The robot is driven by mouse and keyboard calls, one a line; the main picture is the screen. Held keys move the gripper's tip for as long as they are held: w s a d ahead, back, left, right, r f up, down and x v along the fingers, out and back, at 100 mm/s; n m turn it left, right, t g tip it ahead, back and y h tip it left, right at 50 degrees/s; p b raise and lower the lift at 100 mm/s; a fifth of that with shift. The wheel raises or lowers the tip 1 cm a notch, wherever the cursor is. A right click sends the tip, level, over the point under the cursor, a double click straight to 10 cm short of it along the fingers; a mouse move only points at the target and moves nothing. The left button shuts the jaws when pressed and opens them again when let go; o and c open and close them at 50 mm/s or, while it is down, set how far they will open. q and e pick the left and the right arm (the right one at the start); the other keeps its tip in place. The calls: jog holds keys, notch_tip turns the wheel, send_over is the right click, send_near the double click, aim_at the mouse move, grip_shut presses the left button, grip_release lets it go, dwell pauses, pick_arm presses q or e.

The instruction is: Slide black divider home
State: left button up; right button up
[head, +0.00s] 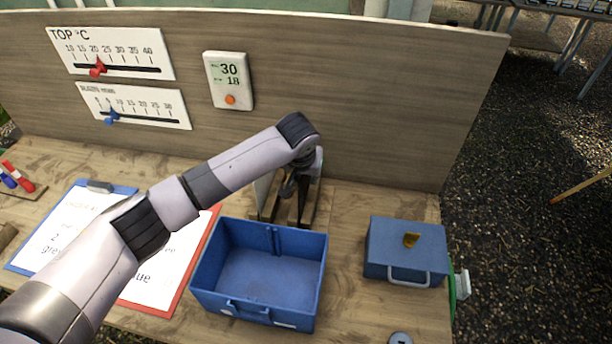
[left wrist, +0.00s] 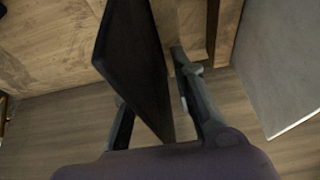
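The black divider (left wrist: 135,65) is a flat dark panel in the left wrist view, tilted across the middle of the picture. My left gripper (left wrist: 155,75) has one finger to the right of the panel and the other partly hidden behind it. I cannot tell whether the fingers press on it. In the head view my left gripper (head: 292,196) points down at a wooden rack (head: 268,213) behind the open blue box. The divider cannot be told apart from the dark fingers there, and its lower end is hidden. My right gripper is not in view.
The open blue box (head: 207,272) stands in front of the rack. A closed blue box (head: 405,240) stands to the right. A grey panel (left wrist: 285,60) is right of the fingers in the wrist view. A wooden backboard (head: 390,100) rises behind the rack. Clipboards (head: 22,252) lie left.

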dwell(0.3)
pick_arm(q)
jog(key=v, duration=1.2)
